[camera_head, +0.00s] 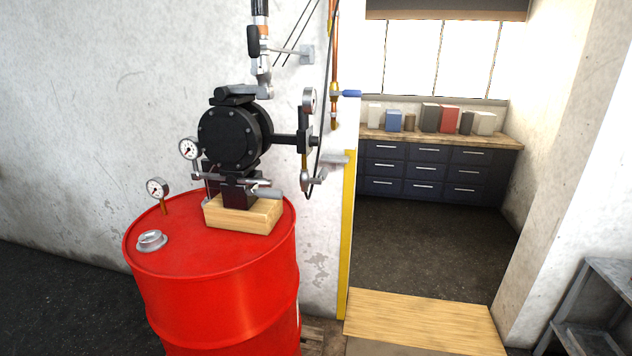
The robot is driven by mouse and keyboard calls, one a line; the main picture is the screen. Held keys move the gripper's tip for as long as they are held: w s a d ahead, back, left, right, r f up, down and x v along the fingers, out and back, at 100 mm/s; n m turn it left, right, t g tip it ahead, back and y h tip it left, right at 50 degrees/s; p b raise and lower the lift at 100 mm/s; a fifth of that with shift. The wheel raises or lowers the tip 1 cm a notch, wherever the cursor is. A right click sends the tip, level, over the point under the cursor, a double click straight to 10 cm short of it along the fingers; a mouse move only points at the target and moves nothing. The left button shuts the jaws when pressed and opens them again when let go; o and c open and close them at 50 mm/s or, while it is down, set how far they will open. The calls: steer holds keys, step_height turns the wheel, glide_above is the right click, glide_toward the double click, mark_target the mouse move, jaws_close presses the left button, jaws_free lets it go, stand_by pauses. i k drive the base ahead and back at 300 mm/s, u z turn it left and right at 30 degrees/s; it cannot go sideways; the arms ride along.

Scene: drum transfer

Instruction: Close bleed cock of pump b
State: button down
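One black round-bodied pump (232,137) stands on a wooden block (243,214) on top of a red drum (215,300). No readable label shows whether it is pump b. A small fitting with a grey, roughly level handle (264,192) sits low on the pump's front. A grey lever (335,158) and a lower grey valve (315,181) are on the right-hand pipework. A blue lever (351,93) points right from the copper pipe (334,60). I cannot tell which is the bleed cock. My gripper is not in view.
Dial gauges rise beside the pump (189,149), from the drum lid (157,188) and on the pipework (310,100). A doorway with a wooden ramp (425,320) opens at right. A grey metal rack (600,300) stands at lower right. Dark floor is clear at lower left.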

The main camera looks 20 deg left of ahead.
mark_target(262, 192)
steer(key=i, duration=1)
steer(key=u, duration=2.6)
